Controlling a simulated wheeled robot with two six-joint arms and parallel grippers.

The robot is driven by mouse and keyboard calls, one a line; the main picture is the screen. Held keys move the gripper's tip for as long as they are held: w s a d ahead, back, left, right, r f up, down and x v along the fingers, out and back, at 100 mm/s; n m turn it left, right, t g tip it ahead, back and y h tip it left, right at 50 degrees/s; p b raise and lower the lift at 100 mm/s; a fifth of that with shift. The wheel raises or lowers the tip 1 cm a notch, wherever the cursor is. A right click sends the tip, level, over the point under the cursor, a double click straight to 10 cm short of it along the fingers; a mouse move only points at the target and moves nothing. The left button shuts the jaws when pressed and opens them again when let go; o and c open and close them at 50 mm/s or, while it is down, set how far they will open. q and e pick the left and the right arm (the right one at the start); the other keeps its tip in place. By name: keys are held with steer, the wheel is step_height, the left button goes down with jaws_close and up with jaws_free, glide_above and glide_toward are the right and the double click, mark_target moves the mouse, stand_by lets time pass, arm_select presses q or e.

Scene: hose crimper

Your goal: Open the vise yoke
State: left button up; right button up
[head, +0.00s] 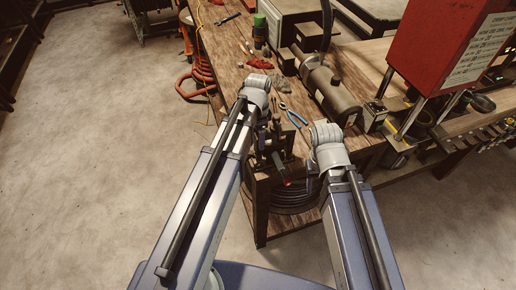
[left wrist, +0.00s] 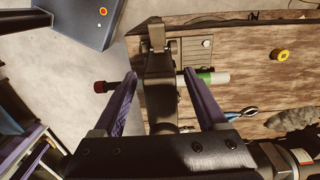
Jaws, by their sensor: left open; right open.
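The vise (head: 272,148) stands at the near corner of the wooden bench, partly hidden by my left arm in the head view. In the left wrist view its dark yoke (left wrist: 158,90) runs upright in the picture, between my left fingers. I cannot tell whether it is latched. A red-tipped rod (left wrist: 100,87) sticks out on the left of it. My left gripper (left wrist: 160,75) is open, one purple finger on each side of the yoke; contact is unclear. My right gripper (head: 313,178) is open, low beside the bench's front, mostly hidden below its wrist.
Blue-handled pliers (head: 293,115) lie on the bench near the vise. A large grey cylindrical machine (head: 328,90) and a red press (head: 440,45) stand to the right. A green-and-white cylinder (left wrist: 208,77) lies by the yoke. Coiled black hose (head: 292,197) is under the bench.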

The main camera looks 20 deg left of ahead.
mark_target(274, 143)
arm_select(q)
step_height(274, 143, down, 5)
steer(key=b, duration=0.4)
steer(key=shift+r, duration=0.1)
jaws_close()
stand_by(0.4)
stand_by(0.8)
